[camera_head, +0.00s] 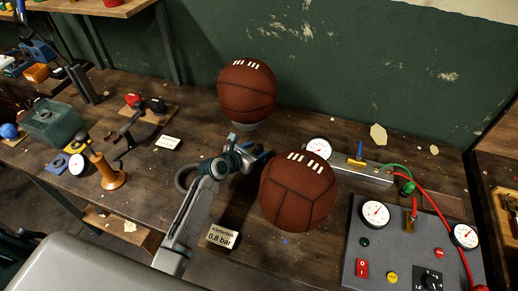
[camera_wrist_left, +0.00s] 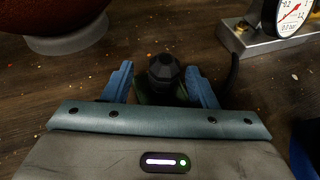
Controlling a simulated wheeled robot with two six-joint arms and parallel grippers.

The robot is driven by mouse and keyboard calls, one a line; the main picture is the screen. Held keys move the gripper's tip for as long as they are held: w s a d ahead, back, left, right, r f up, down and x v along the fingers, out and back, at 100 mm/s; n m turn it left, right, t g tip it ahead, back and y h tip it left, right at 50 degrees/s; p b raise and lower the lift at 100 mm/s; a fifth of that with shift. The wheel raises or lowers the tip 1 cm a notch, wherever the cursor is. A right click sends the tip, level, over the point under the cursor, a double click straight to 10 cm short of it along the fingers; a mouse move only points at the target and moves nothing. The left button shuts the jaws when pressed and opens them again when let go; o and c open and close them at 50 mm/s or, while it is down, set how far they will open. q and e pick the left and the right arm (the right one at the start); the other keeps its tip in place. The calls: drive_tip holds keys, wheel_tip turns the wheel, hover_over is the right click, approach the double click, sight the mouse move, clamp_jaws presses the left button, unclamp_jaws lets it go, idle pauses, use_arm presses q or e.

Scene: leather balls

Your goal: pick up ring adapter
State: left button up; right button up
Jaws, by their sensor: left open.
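My left gripper (camera_head: 258,157) is open between the two leather balls, low over the bench. In the left wrist view, its two blue fingers (camera_wrist_left: 163,85) stand on either side of a small black faceted piece (camera_wrist_left: 163,70), which may be the ring adapter. A gap shows between each finger and the piece, and its lower part is hidden by the gripper. In the head view I cannot make this piece out. My right gripper is not in view.
One brown leather ball (camera_head: 247,92) sits on a grey stand behind my gripper. Another ball (camera_head: 297,192) is close to its right. A metal bar with a gauge (camera_head: 355,166) and a control panel (camera_head: 398,255) lie right. A label card (camera_head: 222,236) stands in front.

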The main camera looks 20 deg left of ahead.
sight(262, 148)
use_arm(q)
drive_tip(key=shift+x, duration=1.75)
drive_tip(key=shift+d+r, duration=0.15)
drive_tip(key=shift+r, duration=0.05)
drive_tip(key=c, duration=1)
